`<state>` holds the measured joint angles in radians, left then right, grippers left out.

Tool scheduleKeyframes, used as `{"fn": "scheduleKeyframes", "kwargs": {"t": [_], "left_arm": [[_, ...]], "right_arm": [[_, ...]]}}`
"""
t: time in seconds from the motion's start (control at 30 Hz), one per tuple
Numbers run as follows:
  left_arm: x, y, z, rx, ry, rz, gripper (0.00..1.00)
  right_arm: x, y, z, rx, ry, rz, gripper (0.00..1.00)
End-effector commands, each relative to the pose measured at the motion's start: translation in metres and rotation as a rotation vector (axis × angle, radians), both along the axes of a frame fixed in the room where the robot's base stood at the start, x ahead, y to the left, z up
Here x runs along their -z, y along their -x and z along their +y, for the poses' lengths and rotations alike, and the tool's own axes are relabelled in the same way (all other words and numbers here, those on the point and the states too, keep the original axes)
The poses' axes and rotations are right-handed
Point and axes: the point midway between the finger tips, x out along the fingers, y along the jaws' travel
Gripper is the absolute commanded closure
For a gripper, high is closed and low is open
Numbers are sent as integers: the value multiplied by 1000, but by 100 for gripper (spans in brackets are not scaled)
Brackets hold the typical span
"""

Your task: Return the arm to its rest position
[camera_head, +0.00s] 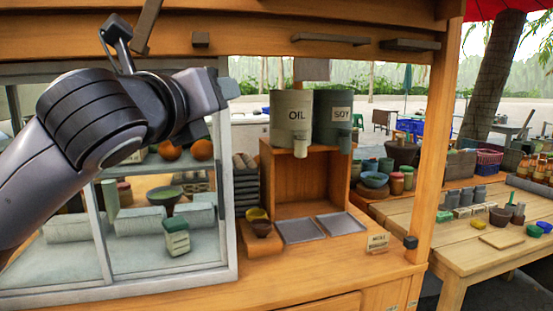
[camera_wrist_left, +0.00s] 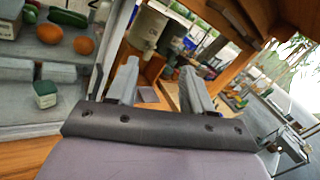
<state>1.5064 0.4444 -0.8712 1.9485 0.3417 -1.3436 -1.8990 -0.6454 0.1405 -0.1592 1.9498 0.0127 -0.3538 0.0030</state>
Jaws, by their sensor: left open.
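My left arm comes in from the left in the head view and is raised in front of the glass-sided case. Its gripper (camera_head: 222,90) is at the upper middle, left of the oil and soy containers, and points right. In the left wrist view the two grey fingers of the gripper (camera_wrist_left: 160,87) stand apart with nothing between them. My right gripper is in neither view.
The glass-sided case (camera_head: 232,274) stands behind and below my arm. The oil container (camera_head: 291,108) and soy container (camera_head: 333,112) sit on a wooden shelf. A wooden beam (camera_head: 270,43) runs overhead, and a post (camera_head: 440,140) stands to the right.

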Motion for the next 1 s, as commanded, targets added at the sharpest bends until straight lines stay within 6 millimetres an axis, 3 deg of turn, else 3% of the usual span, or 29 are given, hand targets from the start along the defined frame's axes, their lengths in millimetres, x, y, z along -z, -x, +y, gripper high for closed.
{"fn": "scheduleKeyframes", "kwargs": {"t": [0.03,0.2,0.53,0.77,1.0], "left_arm": [[21,-8,-4,26,74,52,49],[81,-26,-11,86,334,197,49],[202,-38,-13,103,856,478,49],[289,-28,-3,36,1225,652,49],[381,0,14,-97,1603,792,49]], "right_arm": [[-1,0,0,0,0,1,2],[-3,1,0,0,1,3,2],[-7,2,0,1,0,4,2],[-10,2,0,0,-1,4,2],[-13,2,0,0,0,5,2]]}}
